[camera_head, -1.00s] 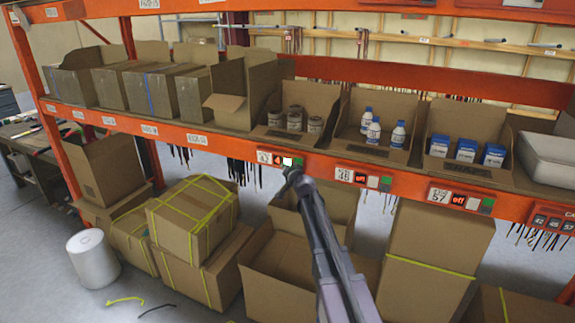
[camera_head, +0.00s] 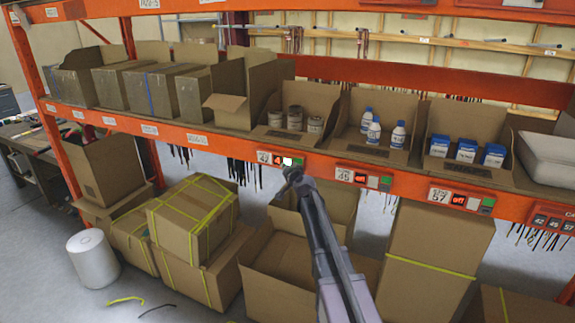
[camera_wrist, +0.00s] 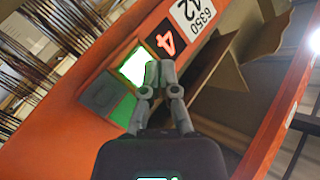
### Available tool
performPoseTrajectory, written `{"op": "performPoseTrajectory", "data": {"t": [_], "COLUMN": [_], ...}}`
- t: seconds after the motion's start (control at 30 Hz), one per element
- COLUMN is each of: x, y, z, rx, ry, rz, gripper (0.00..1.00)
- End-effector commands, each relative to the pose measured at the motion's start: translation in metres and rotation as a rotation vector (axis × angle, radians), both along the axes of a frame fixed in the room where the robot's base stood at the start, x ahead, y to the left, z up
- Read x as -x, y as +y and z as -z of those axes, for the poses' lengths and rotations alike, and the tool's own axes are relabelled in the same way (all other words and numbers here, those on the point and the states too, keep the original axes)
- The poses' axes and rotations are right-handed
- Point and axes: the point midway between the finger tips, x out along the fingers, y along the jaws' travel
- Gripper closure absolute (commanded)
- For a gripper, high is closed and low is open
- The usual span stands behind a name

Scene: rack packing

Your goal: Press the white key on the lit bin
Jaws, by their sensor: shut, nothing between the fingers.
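The lit bin's panel is on the orange shelf edge below the bin of cans (camera_head: 295,118). Its display (camera_head: 278,160) shows a red 4; it also shows large in the wrist view (camera_wrist: 165,39). The white key (camera_head: 287,161) glows beside the display; it shows bright in the wrist view (camera_wrist: 131,68) with a green surround. My gripper (camera_head: 291,172) is shut and empty, its tips just below the panel in the head view. In the wrist view my fingertips (camera_wrist: 159,68) overlap the white key's edge nearest the display. I cannot tell whether they touch it.
Two other panels on the same beam read off (camera_head: 361,178) (camera_head: 459,199). Bins of white bottles (camera_head: 372,130) and blue boxes (camera_head: 466,150) stand to the right. An open carton (camera_head: 290,272) and taped cartons (camera_head: 192,222) are below the shelf.

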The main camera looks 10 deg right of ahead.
Motion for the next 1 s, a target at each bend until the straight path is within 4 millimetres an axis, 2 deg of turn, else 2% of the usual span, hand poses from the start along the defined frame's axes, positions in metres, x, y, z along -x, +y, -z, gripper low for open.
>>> {"op": "performPoseTrajectory", "data": {"t": [1.0], "x": [-0.0072], "y": [-0.0052], "z": [-0.0001], "rx": [0.000], "ry": [0.000], "rz": [0.000], "gripper": [1.00]}}
